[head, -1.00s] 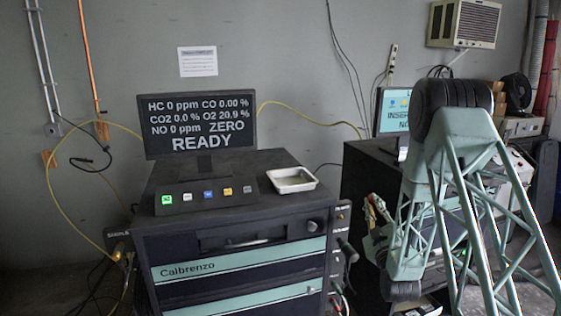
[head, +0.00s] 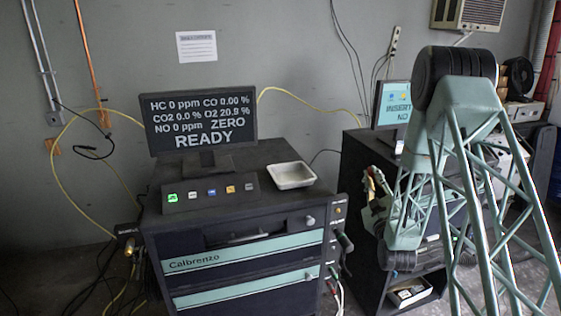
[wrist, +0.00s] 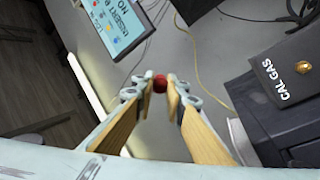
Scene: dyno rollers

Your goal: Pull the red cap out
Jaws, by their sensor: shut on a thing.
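My gripper (wrist: 160,86) has its two tan finger pads closed on a small round red cap (wrist: 159,84) in the wrist view. The cap sits between the fingertips, with nothing visibly attached to it. In the head view my gripper (head: 374,184) is right of the Calbrenzo cabinet, in front of the dark cabinet on the right; the cap cannot be made out clearly there. A dark panel marked CAL GAS (wrist: 280,72) with a brass fitting (wrist: 303,67) is at the right of the wrist view, apart from my fingers.
The Calbrenzo cabinet (head: 235,262) carries a monitor reading READY (head: 203,121), a row of buttons and a white tray (head: 291,176) that looks empty. Another screen (head: 392,104) stands on the right cabinet. A yellow hose (head: 62,170) loops along the wall.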

